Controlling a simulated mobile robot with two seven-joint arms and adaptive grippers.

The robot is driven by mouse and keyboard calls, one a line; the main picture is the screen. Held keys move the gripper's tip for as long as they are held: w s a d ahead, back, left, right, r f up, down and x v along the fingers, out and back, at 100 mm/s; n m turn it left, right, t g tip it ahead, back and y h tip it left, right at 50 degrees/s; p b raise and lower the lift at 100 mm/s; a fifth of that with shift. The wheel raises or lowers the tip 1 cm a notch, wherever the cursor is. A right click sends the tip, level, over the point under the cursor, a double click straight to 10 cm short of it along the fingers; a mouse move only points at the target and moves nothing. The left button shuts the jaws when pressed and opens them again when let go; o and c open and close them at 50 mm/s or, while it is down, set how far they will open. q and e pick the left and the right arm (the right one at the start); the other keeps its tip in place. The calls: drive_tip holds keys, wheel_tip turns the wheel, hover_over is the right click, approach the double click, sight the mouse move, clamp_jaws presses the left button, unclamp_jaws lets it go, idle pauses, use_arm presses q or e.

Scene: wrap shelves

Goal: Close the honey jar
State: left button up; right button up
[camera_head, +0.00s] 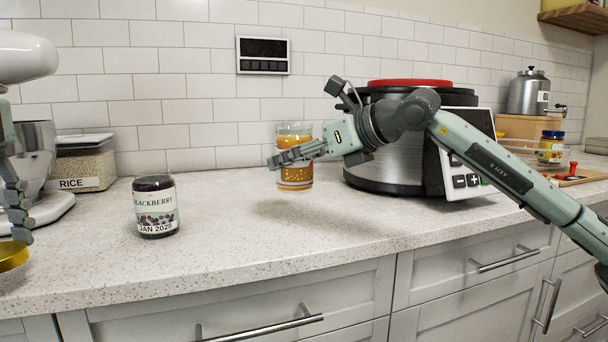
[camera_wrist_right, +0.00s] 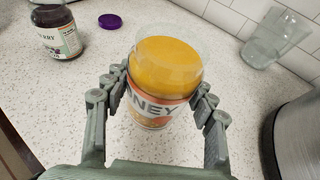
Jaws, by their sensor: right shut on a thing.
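The honey jar (camera_head: 295,179) is clear glass with orange honey and a label, upright near the middle of the head view. In the right wrist view the honey jar (camera_wrist_right: 150,108) stands between my fingers, with no lid on its rim. My right gripper (camera_wrist_right: 155,95) is shut around its sides; the right gripper also shows in the head view (camera_head: 285,157). Whether the jar touches the counter is unclear. A gold lid (camera_head: 12,257) is at the left edge, by the fingertips of my left gripper (camera_head: 18,222). The left gripper is cut off, so its grip is unclear.
A blackberry jar (camera_head: 156,207) stands left of the honey jar, with a purple lid (camera_wrist_right: 110,21) near it. A clear glass (camera_wrist_right: 273,40) and a large cooker (camera_head: 385,178) are to the right. The front middle counter (camera_head: 270,245) is clear.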

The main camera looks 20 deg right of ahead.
use_arm(q)
drive_tip(key=shift+f, duration=0.2)
use_arm(e)
drive_tip(key=s+a+r, duration=0.4)
drive_tip(key=a+r, duration=0.2)
drive_tip(key=a, duration=0.2)
drive_tip(key=shift+s, duration=0.25)
drive_tip(key=shift+f, duration=0.1)
